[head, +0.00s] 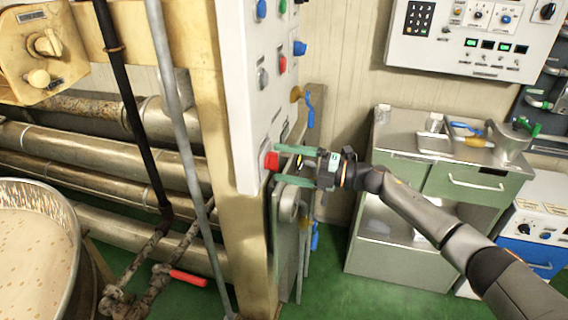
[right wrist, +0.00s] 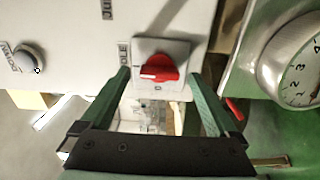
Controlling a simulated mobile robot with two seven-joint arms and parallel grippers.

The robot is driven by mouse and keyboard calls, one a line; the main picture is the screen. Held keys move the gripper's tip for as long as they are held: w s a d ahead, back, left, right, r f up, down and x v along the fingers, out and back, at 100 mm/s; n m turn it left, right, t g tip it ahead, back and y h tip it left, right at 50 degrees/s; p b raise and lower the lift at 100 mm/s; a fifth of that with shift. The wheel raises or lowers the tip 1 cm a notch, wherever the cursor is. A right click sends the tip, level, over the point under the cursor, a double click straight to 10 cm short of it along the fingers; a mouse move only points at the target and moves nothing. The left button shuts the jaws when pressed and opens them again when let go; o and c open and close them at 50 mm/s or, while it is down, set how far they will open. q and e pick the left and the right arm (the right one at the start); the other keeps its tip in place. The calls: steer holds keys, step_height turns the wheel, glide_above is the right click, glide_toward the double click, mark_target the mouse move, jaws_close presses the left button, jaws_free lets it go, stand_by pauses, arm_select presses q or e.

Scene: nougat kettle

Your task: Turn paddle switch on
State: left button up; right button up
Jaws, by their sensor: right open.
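The paddle switch is a red rotary knob (head: 271,160) low on the side of the white control panel (head: 239,100). In the right wrist view the red knob (right wrist: 160,69) sits on a pale square plate, with a partly hidden label ending in "DLE" beside it. My right gripper (head: 279,165) is open and reaches in from the right in the head view. Its green fingers (right wrist: 160,77) point at the knob, one on each side of it; I cannot tell whether they touch it. My left gripper is not in view.
A grey knob (right wrist: 30,58) and a round dial gauge (right wrist: 300,75) flank the switch in the right wrist view. A large kettle (head: 72,230) stands at left. A steel cabinet (head: 400,225) with tools on top stands at right. Green floor lies between.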

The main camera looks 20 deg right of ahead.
steer(key=b+v, duration=0.2)
steer(key=v, duration=1)
steer(key=shift+a, duration=0.1)
steer(key=s+a+f+m+t+h+p, duration=0.1)
steer(key=s+a+f+m+t+h, duration=0.2)
steer(key=a+f+m, duration=0.3)
steer(key=s+a+f+m+t+h+p, duration=0.2)
steer(key=a+f+m+t+h, duration=0.1)
steer(key=f+m, duration=0.45)
steer(key=s+a+f+m+g+h, duration=0.1)
steer(key=s+f+m+g+h, duration=0.2)
steer(key=s+f+m, duration=0.3)
steer(key=s+a+f+m+g+h+p, duration=0.1)
steer(key=s+f+m, duration=0.6)
steer(key=s, duration=0.9)
steer(key=a+f+g+h, duration=0.1)
steer(key=g+h, duration=0.1)
steer(key=shift+f+g+h+p, duration=0.3)
steer(key=shift+f+g+h, duration=0.1)
